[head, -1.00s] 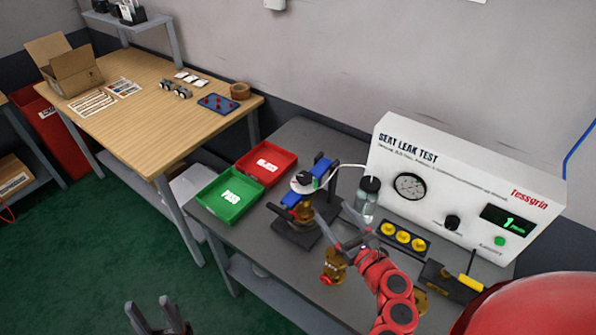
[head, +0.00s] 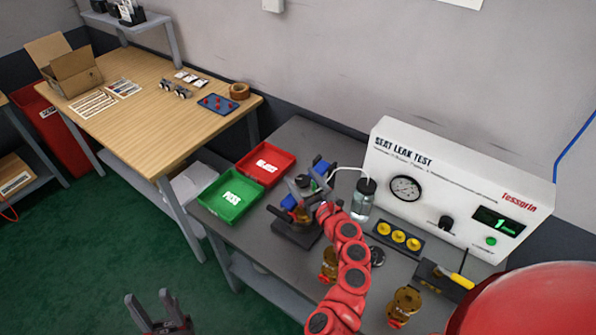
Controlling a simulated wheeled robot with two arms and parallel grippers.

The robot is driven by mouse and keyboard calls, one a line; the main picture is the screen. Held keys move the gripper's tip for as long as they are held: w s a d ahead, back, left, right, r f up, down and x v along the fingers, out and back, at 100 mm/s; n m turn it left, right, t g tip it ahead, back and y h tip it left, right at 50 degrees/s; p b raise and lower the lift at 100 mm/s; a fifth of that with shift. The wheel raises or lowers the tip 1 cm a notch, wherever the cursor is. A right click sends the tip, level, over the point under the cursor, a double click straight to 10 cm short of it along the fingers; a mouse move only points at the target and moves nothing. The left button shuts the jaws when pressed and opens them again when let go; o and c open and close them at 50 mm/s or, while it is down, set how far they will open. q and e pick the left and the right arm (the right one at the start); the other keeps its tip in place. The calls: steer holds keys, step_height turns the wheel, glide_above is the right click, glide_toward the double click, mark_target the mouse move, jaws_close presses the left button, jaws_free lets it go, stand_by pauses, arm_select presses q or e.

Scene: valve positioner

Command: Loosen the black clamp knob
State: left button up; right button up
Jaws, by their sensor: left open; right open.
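The test clamp fixture stands on the grey bench, with a dark base (head: 292,235), blue parts (head: 321,168) and a brass valve in it. The black clamp knob is at the fixture's top, largely covered by my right gripper (head: 304,187), so I cannot make out its outline or whether the fingers touch it. My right gripper is open, its grey fingers over the top of the fixture. My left gripper (head: 150,300) is open and empty, low at the picture's bottom left, away from the bench.
A green tray (head: 212,211) and red tray (head: 287,173) lie left of the fixture. A liquid bottle (head: 361,201) with a tube stands close on its right, before the white leak tester (head: 455,165). Brass valves (head: 403,306) stand at the front.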

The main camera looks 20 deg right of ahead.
steer(key=shift+x, duration=1.2)
steer(key=shift+c, duration=0.3)
jaws_close()
